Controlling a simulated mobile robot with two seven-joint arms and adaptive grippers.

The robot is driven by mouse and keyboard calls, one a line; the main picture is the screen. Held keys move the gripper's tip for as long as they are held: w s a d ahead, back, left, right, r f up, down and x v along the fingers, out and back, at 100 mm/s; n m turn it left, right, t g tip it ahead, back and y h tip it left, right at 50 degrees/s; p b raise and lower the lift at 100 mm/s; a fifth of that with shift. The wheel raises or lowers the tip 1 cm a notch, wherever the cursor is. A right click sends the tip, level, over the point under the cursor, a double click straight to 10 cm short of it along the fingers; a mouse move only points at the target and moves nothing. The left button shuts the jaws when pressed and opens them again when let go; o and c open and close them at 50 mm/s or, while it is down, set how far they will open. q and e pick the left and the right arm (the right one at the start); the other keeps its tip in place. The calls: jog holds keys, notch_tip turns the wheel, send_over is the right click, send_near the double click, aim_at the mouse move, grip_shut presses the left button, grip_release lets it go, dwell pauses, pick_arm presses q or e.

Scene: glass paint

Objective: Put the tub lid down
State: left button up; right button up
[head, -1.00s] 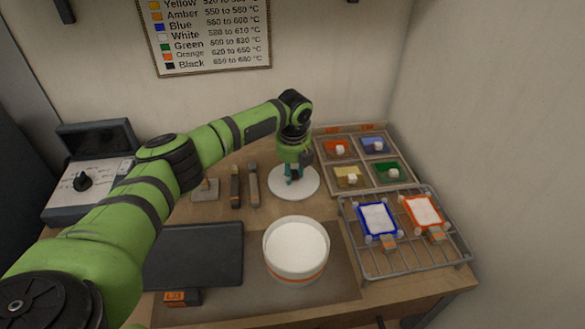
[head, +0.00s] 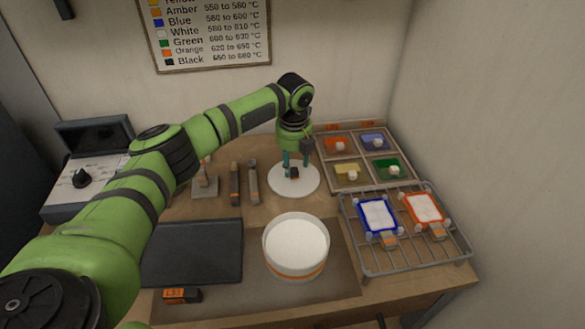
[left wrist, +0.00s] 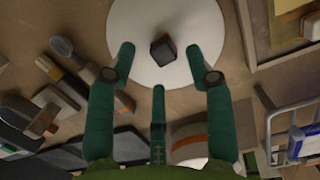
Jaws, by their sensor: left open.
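The tub lid (head: 276,181) is a flat white disc with a small dark knob (head: 294,172). It lies on the table behind the white tub. In the left wrist view the lid (left wrist: 191,66) and its knob (left wrist: 162,48) are seen from above. My left gripper (head: 297,162) is open and empty just above the knob, its fingers (left wrist: 162,75) spread apart and clear of it. The white tub (head: 296,272) with an orange band stands open in front, full of white material. My right gripper is not in view.
A tray with colour compartments (head: 361,160) stands right of the lid. A wire rack (head: 432,262) with blue-edged and orange-edged panels stands right of the tub. Tools (head: 235,187) lie left of the lid. A dark slab (head: 195,252) lies left of the tub.

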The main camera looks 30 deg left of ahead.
aim_at(293, 181)
pick_arm(q)
notch_tip(293, 181, up, 9)
jog(key=b, duration=0.1)
jog(key=shift+s+d, duration=0.35)
jog(key=shift+s, duration=0.1)
